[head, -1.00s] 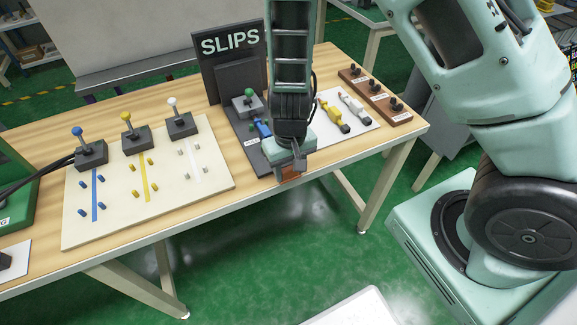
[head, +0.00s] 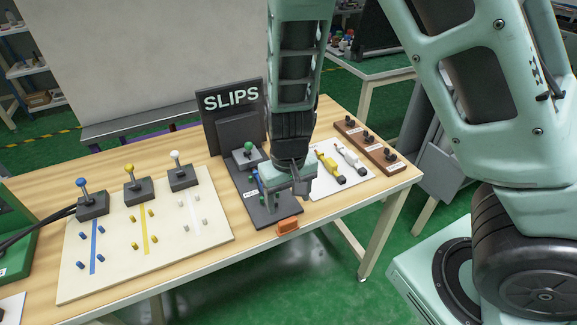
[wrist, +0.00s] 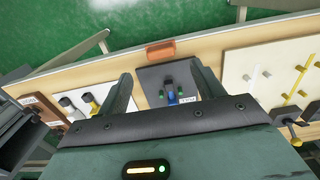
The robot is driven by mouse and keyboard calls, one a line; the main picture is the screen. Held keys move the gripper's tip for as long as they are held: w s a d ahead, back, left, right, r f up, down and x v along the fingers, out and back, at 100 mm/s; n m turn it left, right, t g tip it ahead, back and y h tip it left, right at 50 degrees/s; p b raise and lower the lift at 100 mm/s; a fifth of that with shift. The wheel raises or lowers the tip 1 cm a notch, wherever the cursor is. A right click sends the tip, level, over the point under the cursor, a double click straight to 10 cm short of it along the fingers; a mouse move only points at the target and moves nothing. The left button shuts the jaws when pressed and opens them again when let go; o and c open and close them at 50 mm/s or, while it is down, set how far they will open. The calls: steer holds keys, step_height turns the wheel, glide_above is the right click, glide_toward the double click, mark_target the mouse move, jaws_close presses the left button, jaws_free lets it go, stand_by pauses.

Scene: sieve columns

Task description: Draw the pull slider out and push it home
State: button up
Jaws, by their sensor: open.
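A dark board (head: 272,212) in front of the "SLIPS" stand carries a small blue piece (head: 257,182), partly hidden behind my gripper (head: 284,196). In the wrist view the blue piece (wrist: 171,97) stands between green pegs, with a small white label beside it that may read "PULL". I take this piece for the pull slider. My gripper is open and empty above the board. In the wrist view its fingers (wrist: 160,72) are spread on either side of the board. I see no contact with the blue piece.
An orange block (head: 288,226) sits at the table's front edge. A grey block with a green knob (head: 248,148) stands behind the slider. A cream board with levers (head: 150,270) lies left; a white board with yellow and white parts (head: 355,190) and a brown rack (head: 367,143) lie right.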

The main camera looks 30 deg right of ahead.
step_height(320, 180, up, 8)
steer(key=p, duration=0.1)
stand_by(0.6)
